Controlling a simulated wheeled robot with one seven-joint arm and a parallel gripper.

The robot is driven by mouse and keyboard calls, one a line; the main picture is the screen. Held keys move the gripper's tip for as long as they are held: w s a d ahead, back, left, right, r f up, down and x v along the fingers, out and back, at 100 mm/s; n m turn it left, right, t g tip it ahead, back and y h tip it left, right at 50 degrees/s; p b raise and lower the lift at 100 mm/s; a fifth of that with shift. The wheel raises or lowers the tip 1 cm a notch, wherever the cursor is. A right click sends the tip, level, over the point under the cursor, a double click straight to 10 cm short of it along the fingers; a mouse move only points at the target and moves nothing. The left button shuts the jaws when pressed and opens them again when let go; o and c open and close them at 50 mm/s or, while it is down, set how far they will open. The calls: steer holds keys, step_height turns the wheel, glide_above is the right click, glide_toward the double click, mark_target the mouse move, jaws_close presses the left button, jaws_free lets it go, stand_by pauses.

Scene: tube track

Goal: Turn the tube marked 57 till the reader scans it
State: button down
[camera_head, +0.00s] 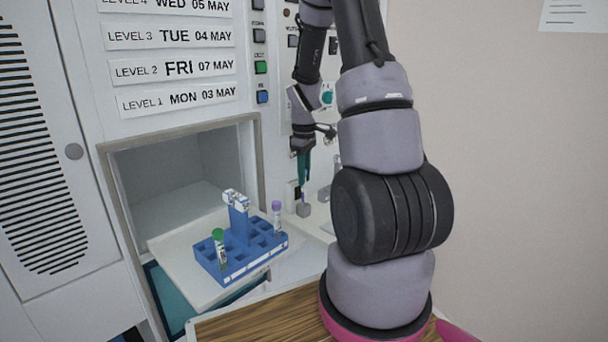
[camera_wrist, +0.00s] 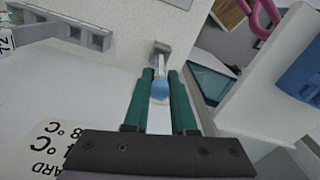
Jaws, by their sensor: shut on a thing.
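My gripper (camera_head: 304,183) has teal fingers and points down beside the white panel, right of the open hatch. In the wrist view its fingers (camera_wrist: 159,88) are shut on a tube with a light blue cap (camera_wrist: 159,91). The tube's pale body runs toward a small grey block (camera_wrist: 160,48), which also shows below the fingers in the head view (camera_head: 303,209). I cannot tell whether the tube sits in the block. No number is readable on the tube, and its label is mostly hidden. I cannot make out for sure which part is the reader.
A blue rack (camera_head: 237,270) stands on the white shelf (camera_head: 180,262) before the open hatch. It holds a green-capped tube (camera_head: 218,246) and a purple-capped tube (camera_head: 277,216). A grey slotted bar (camera_wrist: 60,27) lies at the wrist view's upper left. A wooden surface (camera_head: 262,322) is in front.

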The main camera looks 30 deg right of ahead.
steer(key=shift+f, duration=0.2)
steer(key=shift+f, duration=0.4)
steer(key=shift+f, duration=0.65)
stand_by(0.4)
steer(key=c, duration=0.7)
jaws_free()
steer(key=shift+o, duration=0.2)
step_height(320, 180, up, 10)
steer(key=shift+r, duration=0.45)
